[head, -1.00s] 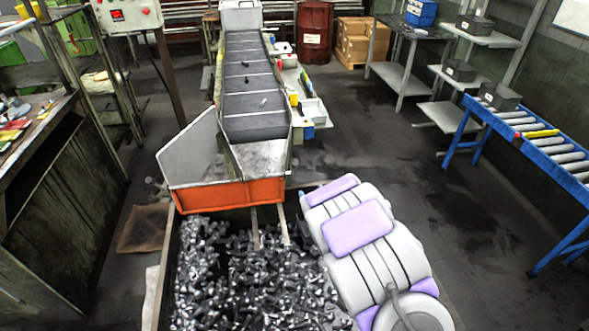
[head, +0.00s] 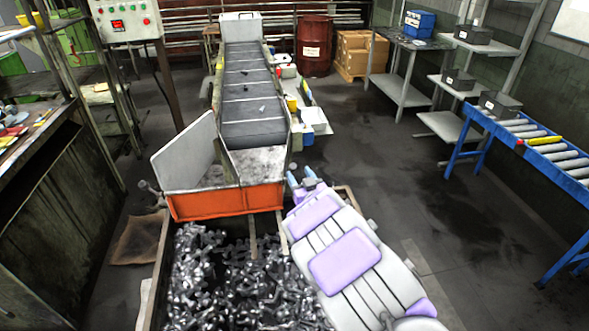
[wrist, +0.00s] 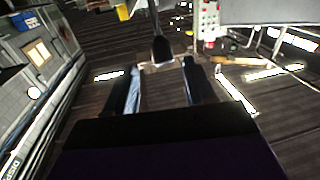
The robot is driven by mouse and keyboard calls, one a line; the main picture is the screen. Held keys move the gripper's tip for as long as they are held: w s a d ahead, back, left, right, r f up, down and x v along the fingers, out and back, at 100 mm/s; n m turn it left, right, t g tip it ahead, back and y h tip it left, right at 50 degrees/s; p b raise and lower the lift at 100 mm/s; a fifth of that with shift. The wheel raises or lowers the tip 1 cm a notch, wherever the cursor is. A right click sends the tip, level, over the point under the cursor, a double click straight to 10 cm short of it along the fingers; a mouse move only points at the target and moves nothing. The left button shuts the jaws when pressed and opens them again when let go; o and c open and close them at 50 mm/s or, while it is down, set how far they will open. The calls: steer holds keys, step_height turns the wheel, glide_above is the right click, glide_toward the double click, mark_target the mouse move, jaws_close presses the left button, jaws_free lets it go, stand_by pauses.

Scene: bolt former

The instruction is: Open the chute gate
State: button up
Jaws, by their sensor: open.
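The orange front panel (head: 225,202), which I take to be the chute gate, stands across the low end of the grey chute (head: 255,168). A lever with a knob (head: 148,188) sticks out at its left end. My gripper (head: 303,178) is just right of the panel's right end. In the wrist view its two fingers (wrist: 161,64) are apart with nothing between them. A dark handle (wrist: 161,46) hangs just ahead of the fingertips, roughly centred. I cannot tell from the head view where it joins the gate.
A bin of loose bolts (head: 235,285) lies below the chute, left of my arm. A conveyor (head: 250,85) runs up behind it. A blue roller table (head: 545,150) stands at the right. The dark floor (head: 430,190) between is clear.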

mark_target(294, 171)
steer(key=x, duration=0.4)
steer(key=shift+a+f+b, duration=0.2)
steer(key=shift+a+b, duration=0.1)
steer(key=shift+a, duration=0.1)
steer(key=shift+w+r, duration=0.1)
steer(key=shift+w, duration=0.55)
steer(key=shift+a, duration=0.1)
jaws_close()
